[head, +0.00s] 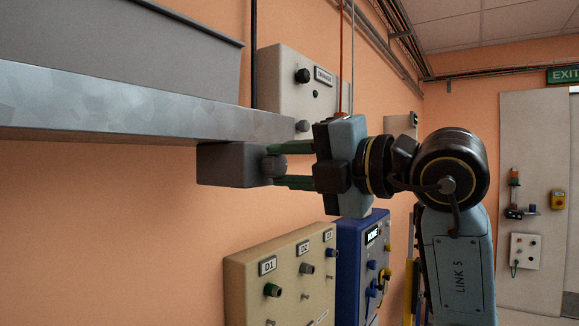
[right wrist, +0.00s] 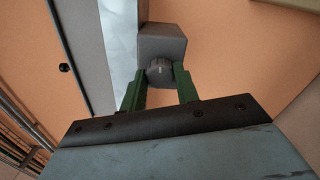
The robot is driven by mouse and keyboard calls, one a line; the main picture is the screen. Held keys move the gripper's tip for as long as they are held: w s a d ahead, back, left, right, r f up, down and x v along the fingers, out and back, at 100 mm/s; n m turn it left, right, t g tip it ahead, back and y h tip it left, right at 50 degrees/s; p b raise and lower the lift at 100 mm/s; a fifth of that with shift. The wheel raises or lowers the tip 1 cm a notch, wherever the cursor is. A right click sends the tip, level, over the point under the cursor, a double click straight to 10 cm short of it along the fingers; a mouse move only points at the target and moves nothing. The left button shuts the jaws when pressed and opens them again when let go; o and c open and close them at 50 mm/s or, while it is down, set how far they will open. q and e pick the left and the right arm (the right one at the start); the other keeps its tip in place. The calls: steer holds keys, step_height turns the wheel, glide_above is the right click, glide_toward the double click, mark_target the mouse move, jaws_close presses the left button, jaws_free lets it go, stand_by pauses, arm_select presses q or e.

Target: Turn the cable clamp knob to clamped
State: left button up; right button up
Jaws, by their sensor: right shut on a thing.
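The cable clamp is a dark grey box (head: 230,165) fixed under the edge of the metal beam in the head view. Its round grey knob (head: 274,166) sits on the box's right face. My right gripper (head: 278,166) has its green fingers on either side of the knob and is shut on it. In the right wrist view the clamp box (right wrist: 162,42) is above the knob (right wrist: 160,71), which shows a light mark line near the middle of its face. The fingertips of my right gripper (right wrist: 160,78) flank the knob. My left gripper is out of view.
The galvanised beam (head: 120,110) runs along the upper left, close to the clamp. A beige panel (head: 280,275) labelled D1 and D2 and a blue box (head: 362,262) are below. A grey control box (head: 290,85) hangs on the orange wall behind.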

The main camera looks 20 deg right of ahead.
steer(key=shift+m, duration=0.6)
steer(key=o, duration=1)
steer(key=shift+c, duration=0.2)
steer(key=b+v, duration=0.1)
steer(key=v, duration=1.2)
steer(key=shift+s+d+b, duration=0.15)
steer(key=shift+b, duration=0.25)
